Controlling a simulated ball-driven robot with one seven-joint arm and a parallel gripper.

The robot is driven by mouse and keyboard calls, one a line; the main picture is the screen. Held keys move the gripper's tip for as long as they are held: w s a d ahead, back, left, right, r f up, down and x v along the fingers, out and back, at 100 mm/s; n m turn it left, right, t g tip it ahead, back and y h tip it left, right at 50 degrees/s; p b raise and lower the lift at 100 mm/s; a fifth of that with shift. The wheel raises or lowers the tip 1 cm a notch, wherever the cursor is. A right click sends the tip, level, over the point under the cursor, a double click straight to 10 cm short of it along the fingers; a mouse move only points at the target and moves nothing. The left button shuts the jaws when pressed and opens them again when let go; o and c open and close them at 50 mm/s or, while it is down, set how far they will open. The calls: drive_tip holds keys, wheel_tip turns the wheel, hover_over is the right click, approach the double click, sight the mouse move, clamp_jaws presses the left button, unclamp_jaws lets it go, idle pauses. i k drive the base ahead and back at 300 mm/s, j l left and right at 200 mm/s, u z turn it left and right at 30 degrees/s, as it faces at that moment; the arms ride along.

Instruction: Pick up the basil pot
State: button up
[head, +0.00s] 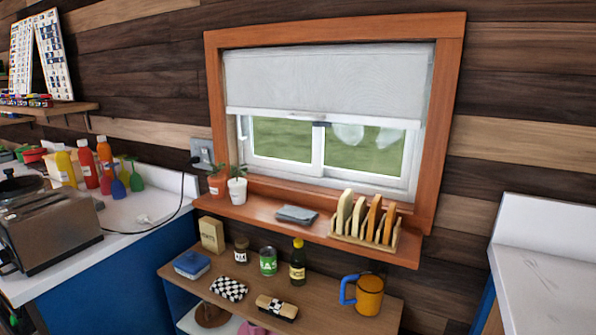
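Two small potted plants stand side by side at the left end of the wooden window shelf (262,219). One is a terracotta pot (216,185) with a pale label and a thin green plant. The other is a white pot (237,191) with a small green plant, standing just right of it and slightly nearer. The labels are too small to read, so I cannot tell which is the basil. My gripper is not in view.
A folded grey cloth (297,214) and a wooden rack (364,238) with upright boards share the window shelf. Below, a lower shelf (335,305) holds a green can (268,262), a dark bottle (298,264) and an orange mug (368,296). A toaster (50,232) stands on the left counter.

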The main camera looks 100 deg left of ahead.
sight(217, 181)
drive_tip(key=u, duration=3.55)
drive_tip(key=i+l+u, duration=0.15)
drive_tip(key=l+u, duration=0.2)
drive_tip(key=l, duration=0.3)
drive_tip(key=i+l+u, duration=0.1)
drive_tip(key=l+u, duration=0.25)
drive_tip(key=l, duration=0.35)
